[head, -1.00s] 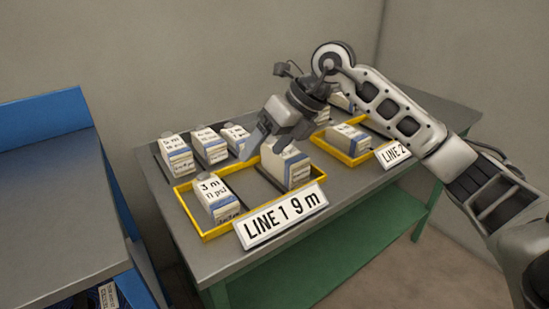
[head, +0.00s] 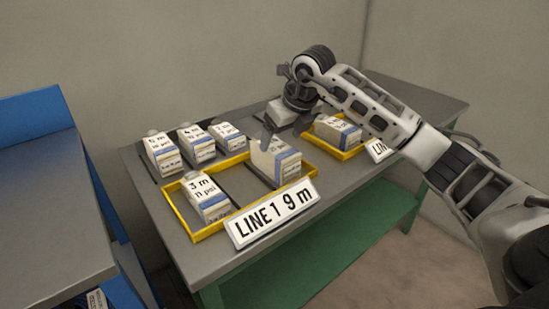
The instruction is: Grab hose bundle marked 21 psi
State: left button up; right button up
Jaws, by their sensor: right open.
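The hose bundles show as white boxes with blue bands and printed labels. I cannot make out a 21 psi label on any of them. Three stand in a back row: a left one (head: 162,155), one marked 4 m (head: 197,145) and a smaller-looking one (head: 228,137). A box marked 3 m, 11 psi (head: 207,198) stands in the front yellow tray (head: 184,222), with another box (head: 276,160) at its right end. My right gripper (head: 285,130) is open, pointing down behind that box, seemingly empty; its fingers are partly hidden. My left gripper is out of view.
A sign reading LINE 1 9 m (head: 272,213) stands before the front tray. A second yellow tray (head: 349,154) at right holds a box (head: 337,132), beside a sign partly hidden by my arm. A blue-edged bench (head: 50,210) stands at left.

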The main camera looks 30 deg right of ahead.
aim_at(275, 146)
jog(key=x, duration=0.2)
jog(key=a+x, duration=0.1)
jog(key=x, duration=0.1)
jog(key=shift+w+d+f, duration=0.1)
jog(key=shift+w+f, duration=0.15)
jog(key=shift+f, duration=0.15)
jog(key=shift+f, duration=0.25)
jog(key=c, duration=1.2)
jog(key=shift+r, duration=0.1)
jog(key=shift+c, duration=1.3)
jog(key=shift+r, duration=0.1)
